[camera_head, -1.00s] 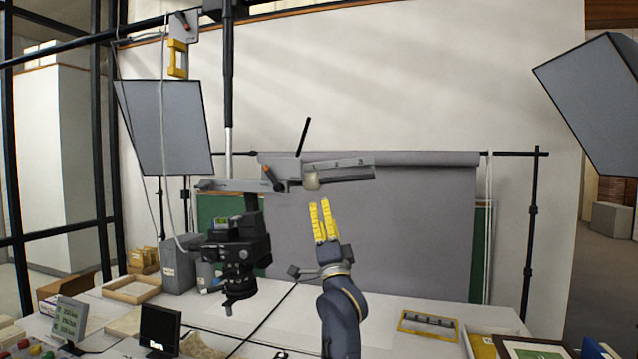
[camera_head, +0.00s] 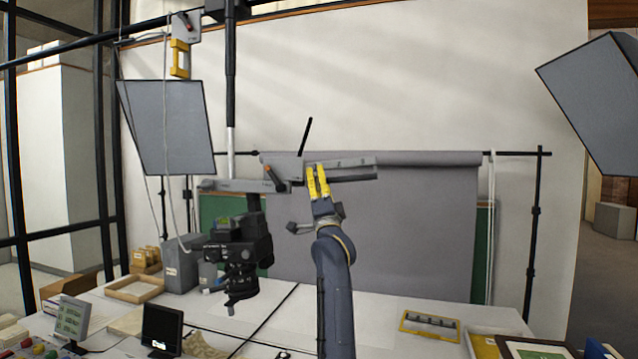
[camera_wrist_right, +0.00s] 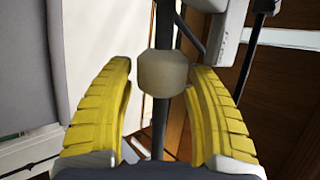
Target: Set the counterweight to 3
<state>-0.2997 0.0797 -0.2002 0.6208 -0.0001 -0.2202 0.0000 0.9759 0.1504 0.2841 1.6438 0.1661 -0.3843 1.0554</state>
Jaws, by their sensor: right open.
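The counterweight (camera_wrist_right: 163,73) is a pale beige, rounded block on a dark bar in the right wrist view. It sits between the tips of my right gripper (camera_wrist_right: 160,80), whose yellow ridged fingers are open on both sides of it. A gap shows at the left finger; I cannot tell whether the right finger touches. In the head view, my right gripper (camera_head: 317,181) reaches up to the grey balance arm (camera_head: 350,170) and hides the counterweight. Marks show on the arm, but no numbers are readable. My left gripper is out of view.
A black camera (camera_head: 239,250) hangs from the arm's left part. A thin black lever (camera_head: 305,136) stands above the arm. A grey backdrop (camera_head: 415,230) hangs behind. The white table (camera_head: 375,310) below holds a yellow-framed tray (camera_head: 430,326) and a small monitor (camera_head: 162,328).

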